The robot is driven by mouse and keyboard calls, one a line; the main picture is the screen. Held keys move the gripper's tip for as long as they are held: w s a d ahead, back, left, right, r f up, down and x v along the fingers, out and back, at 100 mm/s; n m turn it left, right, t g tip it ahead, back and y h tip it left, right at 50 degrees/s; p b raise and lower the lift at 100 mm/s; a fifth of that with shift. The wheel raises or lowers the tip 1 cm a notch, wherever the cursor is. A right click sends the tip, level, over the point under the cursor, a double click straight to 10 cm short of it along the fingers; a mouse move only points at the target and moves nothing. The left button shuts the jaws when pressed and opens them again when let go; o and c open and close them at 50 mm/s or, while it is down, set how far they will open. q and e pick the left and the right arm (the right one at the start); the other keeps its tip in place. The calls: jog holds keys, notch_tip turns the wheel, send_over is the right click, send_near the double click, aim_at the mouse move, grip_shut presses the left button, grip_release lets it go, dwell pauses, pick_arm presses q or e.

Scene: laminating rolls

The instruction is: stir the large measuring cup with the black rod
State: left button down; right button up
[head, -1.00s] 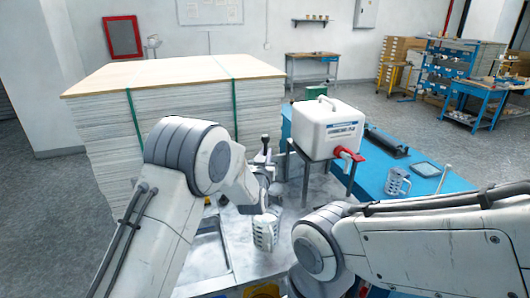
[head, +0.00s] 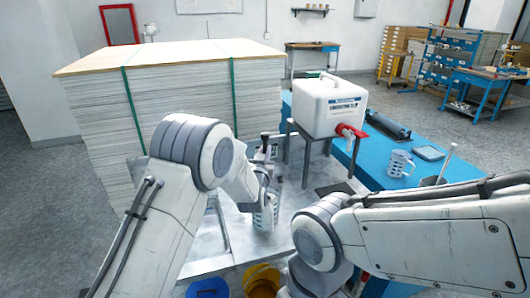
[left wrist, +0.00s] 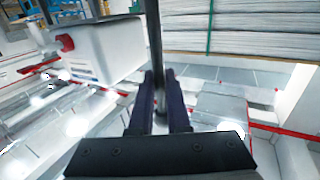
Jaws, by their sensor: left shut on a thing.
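My left gripper (head: 272,180) is shut on the black rod (head: 265,141), holding it upright with its dark top above the fingers. The left wrist view shows the rod (left wrist: 155,40) between the two dark fingers (left wrist: 160,105). A clear measuring cup with markings (head: 265,217) stands on the grey worktop directly below the left gripper. The gripper overlaps the cup's rim in the head view, so I cannot tell how far the rod's lower end reaches into it. Another measuring cup (head: 399,164) stands on the blue table. My right arm comes in from the right; its gripper is out of sight.
A white canister with a red tap (head: 328,108) stands on a metal stand right behind the cup. A tall board stack (head: 180,95) rises behind my left arm. The blue table (head: 375,177) holds a black roller (head: 388,126). Blue (head: 208,288) and yellow (head: 262,280) containers sit at the front.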

notch_tip(320, 180, down, 10)
jog(key=b, duration=0.9)
jog(key=shift+r, duration=0.1)
